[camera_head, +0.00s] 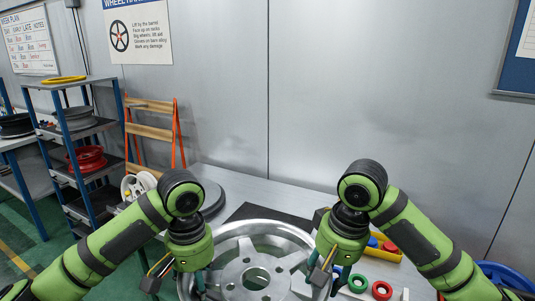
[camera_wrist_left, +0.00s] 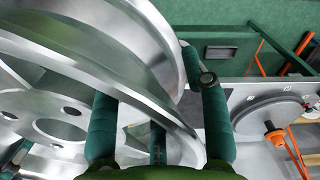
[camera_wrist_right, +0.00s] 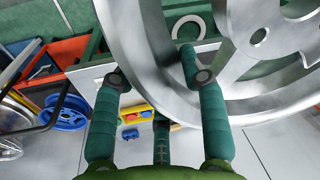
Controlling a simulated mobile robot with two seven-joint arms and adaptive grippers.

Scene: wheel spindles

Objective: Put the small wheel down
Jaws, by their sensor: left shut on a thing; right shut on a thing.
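A silver spoked wheel (camera_head: 262,229) is face up between my two arms at the bottom of the head view. My left gripper (camera_head: 182,278) is shut on its left rim, and my right gripper (camera_head: 327,275) is shut on its right rim. In the left wrist view the wheel's rim (camera_wrist_left: 150,55) passes between the green fingers (camera_wrist_left: 150,95). In the right wrist view the rim (camera_wrist_right: 150,45) lies between the fingers (camera_wrist_right: 155,92). The wheel's lower edge is cut off in the head view, and I cannot tell whether it touches anything beneath.
The grey table (camera_head: 290,193) carries a dark mat (camera_head: 268,213) behind the wheel and a grey disc (camera_head: 210,198) at its left. A yellow tray (camera_head: 385,252), a green ring (camera_head: 357,291) and a red ring (camera_head: 382,298) are at the right. Shelves (camera_head: 85,133) stand at far left.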

